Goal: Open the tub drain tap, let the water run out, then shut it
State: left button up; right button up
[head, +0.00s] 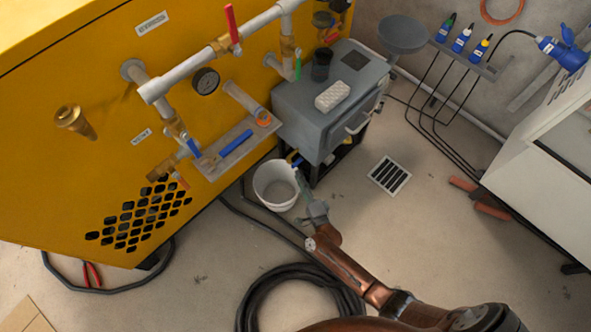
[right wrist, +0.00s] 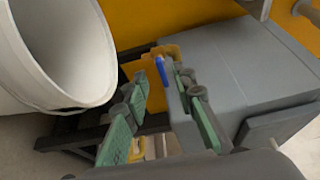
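The grey tub (head: 300,100) stands on a dark frame against the yellow machine; its grey side also shows in the right wrist view (right wrist: 245,65). The drain tap (head: 293,158) sits low at the tub's corner, above the white bucket (head: 262,187). In the right wrist view the tap's blue lever (right wrist: 160,72) and brass-coloured body show just beyond the fingertips. My right gripper (head: 301,181) is open, its green-padded fingers (right wrist: 163,90) apart on either side of the lever's line; I cannot tell whether they touch it. No water shows. My left gripper is out of view.
The bucket's rim (right wrist: 108,60) is close left of the fingers. A floor drain grate (head: 389,175) lies right of the tub. A coiled black hose (head: 262,290) is on the floor by my right arm.

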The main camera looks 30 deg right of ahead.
aim_at(297, 163)
jog(key=w+b, duration=0.1)
jog(key=w, duration=0.2)
jog(key=shift+w+d, duration=0.1)
jog(key=shift+w, duration=0.3)
jog(key=shift+c, duration=0.5)
grip_shut()
